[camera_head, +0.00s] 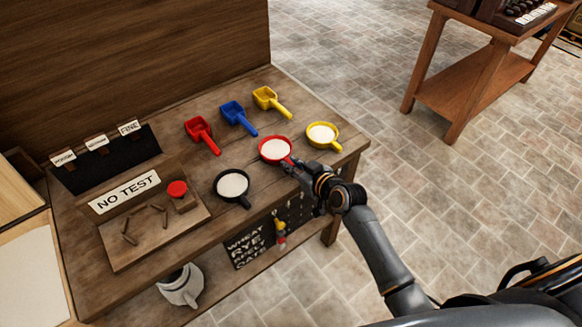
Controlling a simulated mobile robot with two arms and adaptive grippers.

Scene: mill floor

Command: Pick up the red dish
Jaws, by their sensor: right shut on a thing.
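The red dish (275,150) is a round pan with a short handle and white contents. It is at the right part of the wooden table, between a black dish (232,185) and a yellow dish (322,134), both also with white contents. My right gripper (293,164) is at the red dish's handle, on its near right side, and is shut on it. The fingers partly hide the handle. I cannot tell whether the dish touches the table. My left gripper is not in view.
Red (201,134), blue (238,117) and yellow (270,101) scoops lie behind the dishes. Open floor lies to the right, with a wooden stand (470,70) beyond.

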